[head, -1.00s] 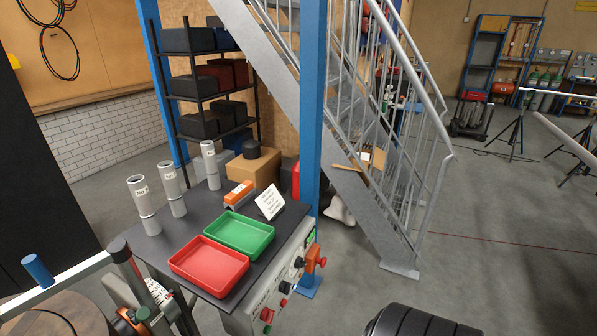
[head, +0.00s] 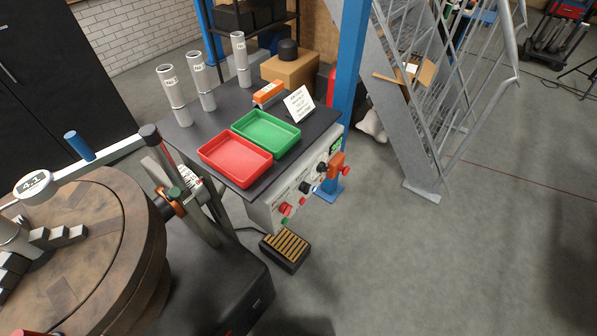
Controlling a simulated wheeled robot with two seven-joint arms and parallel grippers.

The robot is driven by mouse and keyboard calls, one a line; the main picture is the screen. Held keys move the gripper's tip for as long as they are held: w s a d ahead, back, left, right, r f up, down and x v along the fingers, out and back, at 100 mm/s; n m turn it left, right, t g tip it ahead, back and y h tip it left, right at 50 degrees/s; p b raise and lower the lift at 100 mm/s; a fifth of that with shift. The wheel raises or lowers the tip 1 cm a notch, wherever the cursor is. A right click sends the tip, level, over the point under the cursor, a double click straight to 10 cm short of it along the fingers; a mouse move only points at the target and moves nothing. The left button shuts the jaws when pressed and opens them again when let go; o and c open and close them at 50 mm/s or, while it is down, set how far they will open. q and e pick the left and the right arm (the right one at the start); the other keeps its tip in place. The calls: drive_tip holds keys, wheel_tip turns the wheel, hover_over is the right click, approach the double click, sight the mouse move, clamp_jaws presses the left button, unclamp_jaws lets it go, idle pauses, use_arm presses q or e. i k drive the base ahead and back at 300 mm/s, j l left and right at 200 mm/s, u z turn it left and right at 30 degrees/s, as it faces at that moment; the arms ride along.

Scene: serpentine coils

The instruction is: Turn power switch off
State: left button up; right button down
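The control panel (head: 312,186) is the front face of the dark-topped bench in the head view. An orange switch box (head: 336,164) with a red knob sticks out at its right end, below a small green display (head: 336,145). Black knobs (head: 304,187), a red button (head: 285,208) and a green button (head: 284,221) sit further left. The labels are too small to read, so I cannot tell for sure which control is the power switch or how it is set. Neither of my grippers is in view.
A red tray (head: 236,172) and a green tray (head: 284,147) lie on the bench top (head: 206,137). A slatted foot pedal (head: 285,250) is on the floor before it. A round wooden turntable (head: 90,250) fills the lower left. A blue post (head: 351,90) stands behind; floor at right is clear.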

sight(285, 208)
drive_tip(key=k+l+z, duration=0.25)
drive_tip(key=l+z, duration=0.2)
drive_tip(key=l, duration=0.15)
drive_tip(key=k+l+z, duration=0.1)
drive_tip(key=l+z, duration=0.15)
